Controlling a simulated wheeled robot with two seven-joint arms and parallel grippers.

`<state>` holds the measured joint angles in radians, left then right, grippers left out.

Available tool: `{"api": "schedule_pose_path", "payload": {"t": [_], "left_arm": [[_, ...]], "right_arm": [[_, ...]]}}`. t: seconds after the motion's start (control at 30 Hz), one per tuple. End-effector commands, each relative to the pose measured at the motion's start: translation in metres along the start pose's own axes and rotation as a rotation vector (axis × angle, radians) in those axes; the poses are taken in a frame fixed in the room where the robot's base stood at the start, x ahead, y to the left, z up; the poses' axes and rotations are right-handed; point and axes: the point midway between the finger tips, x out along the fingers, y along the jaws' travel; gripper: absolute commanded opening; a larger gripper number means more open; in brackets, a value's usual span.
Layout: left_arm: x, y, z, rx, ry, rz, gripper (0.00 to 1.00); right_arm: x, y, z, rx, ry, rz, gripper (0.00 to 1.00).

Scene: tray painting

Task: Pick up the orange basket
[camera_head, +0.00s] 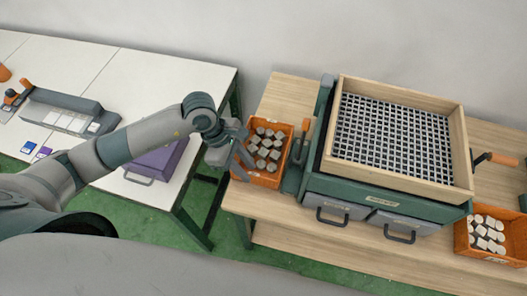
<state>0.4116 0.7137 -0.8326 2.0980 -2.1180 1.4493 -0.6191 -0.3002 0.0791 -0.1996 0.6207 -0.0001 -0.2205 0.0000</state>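An orange basket (283,130) full of pale, short cylindrical pieces (264,146) sits on the wooden table, left of the green machine. My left gripper (243,165) is at this basket's left side, its fingers pointing down by the rim. I cannot tell whether the fingers are open or closed on the rim. A second orange basket (463,238) with similar pale pieces stands at the lower right, below the machine's right end. My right gripper is not in view.
The green machine (400,200) carries a wooden-framed grid tray (466,165) and has two grey drawers with dark handles. A white table (150,80) at left holds a purple case (157,162) and a grey device (65,112). A gap separates the tables.

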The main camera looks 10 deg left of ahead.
Motion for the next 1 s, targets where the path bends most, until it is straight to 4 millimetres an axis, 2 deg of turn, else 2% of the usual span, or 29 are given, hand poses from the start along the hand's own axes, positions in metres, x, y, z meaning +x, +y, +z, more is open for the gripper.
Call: {"api": "schedule_pose_path", "payload": {"t": [0.23, 0.37, 0.6, 0.73, 1.0], "left_arm": [[0.000, 0.000, 0.000, -0.001, 0.000, 0.000, 0.25], [0.006, 0.001, 0.001, -0.002, 0.000, -0.002, 0.25], [0.029, 0.004, 0.003, -0.003, 0.000, -0.003, 0.25], [0.045, 0.004, 0.002, -0.002, 0.000, -0.002, 0.25], [0.052, 0.005, 0.001, 0.000, 0.000, 0.000, 0.25]], "right_arm": [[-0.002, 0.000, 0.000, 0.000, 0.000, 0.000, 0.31], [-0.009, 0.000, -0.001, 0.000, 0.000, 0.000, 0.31], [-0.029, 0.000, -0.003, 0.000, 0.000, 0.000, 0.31], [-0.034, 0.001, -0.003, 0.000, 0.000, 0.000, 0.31], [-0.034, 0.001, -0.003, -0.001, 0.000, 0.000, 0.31]]}}
